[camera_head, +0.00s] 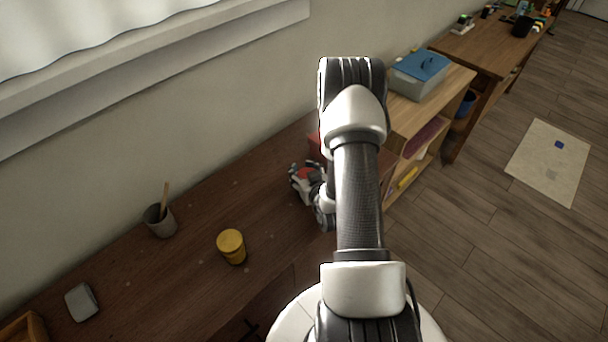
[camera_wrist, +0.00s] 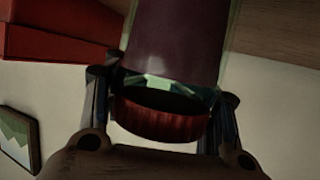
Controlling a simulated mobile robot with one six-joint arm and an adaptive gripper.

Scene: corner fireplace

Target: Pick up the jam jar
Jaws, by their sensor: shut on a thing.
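The jam jar (camera_wrist: 177,40) fills the upper middle of the wrist view, with clear glass, dark purple contents and a ribbed red lid (camera_wrist: 160,120). My gripper (camera_wrist: 165,92) is shut on the jar, one finger on each side near the lid. In the head view my gripper (camera_head: 308,182) is over the far right part of the dark wooden table, and a bit of red shows between its fingers. My arm hides part of that area. I cannot tell whether the jar's base touches the table.
A yellow jar (camera_head: 231,246), a grey cup (camera_head: 160,220) with a wooden stick and a grey block (camera_head: 82,302) stand on the dark table (camera_head: 200,285). A red box (camera_wrist: 60,30) is close beside the jar. A shelf unit (camera_head: 425,115) bears a grey box with a blue top.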

